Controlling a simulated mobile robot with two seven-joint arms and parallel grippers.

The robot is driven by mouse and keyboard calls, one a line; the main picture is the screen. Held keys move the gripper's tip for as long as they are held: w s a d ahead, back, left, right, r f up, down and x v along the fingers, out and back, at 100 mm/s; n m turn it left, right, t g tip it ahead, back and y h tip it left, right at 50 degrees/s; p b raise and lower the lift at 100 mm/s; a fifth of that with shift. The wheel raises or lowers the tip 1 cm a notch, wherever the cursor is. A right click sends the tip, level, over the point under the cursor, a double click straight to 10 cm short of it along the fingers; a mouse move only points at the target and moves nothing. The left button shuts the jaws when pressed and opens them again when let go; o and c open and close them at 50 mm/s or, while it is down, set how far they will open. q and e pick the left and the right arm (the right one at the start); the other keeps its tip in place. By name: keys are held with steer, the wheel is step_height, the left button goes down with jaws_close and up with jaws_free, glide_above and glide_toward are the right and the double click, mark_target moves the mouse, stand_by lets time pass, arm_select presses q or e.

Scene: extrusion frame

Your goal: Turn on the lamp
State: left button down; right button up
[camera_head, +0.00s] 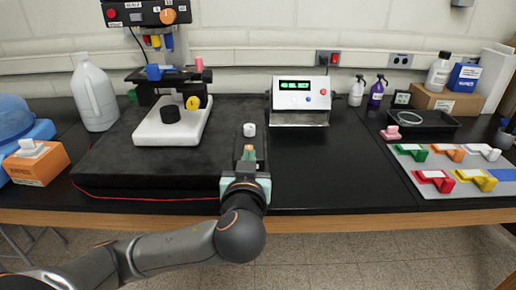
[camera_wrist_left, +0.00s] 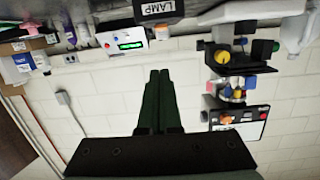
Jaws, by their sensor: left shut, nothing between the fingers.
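A small black box labelled LAMP (camera_wrist_left: 158,10) is at the top edge of the left wrist view, partly cut off. In the head view a white round knob (camera_head: 249,130) stands on a small dark unit near the middle of the bench, just beyond my left gripper (camera_head: 248,150). My left gripper is shut and empty, and its fingers also show in the left wrist view (camera_wrist_left: 160,72). The gripper hides part of the dark unit, and I cannot tell whether they touch. No lit lamp is visible. My right gripper is not in view.
A drill-press-like machine (camera_head: 166,16) with a white base stands at the left on a dark mat (camera_head: 110,165). A white meter box (camera_head: 301,92) with a green display stands right of the knob. Coloured parts lie on a grey board (camera_head: 455,178) at right. Bare black bench (camera_head: 340,180) lies between.

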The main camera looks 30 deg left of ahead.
arm_select(q)
steer(key=shift+s+a+r+n+y, duration=0.2)
steer(key=shift+r+n+y, duration=0.1)
steer(key=shift+r, duration=0.35)
steer(key=p, duration=0.1)
glide_above(249, 147)
steer(key=v, duration=0.3)
steer(key=shift+a+f, duration=0.15)
steer(key=shift+f, duration=0.6)
step_height(249, 147, down, 3)
steer(key=shift+w+r, duration=0.15)
steer(key=shift+a+f, duration=0.1)
steer(key=shift+f, duration=0.65)
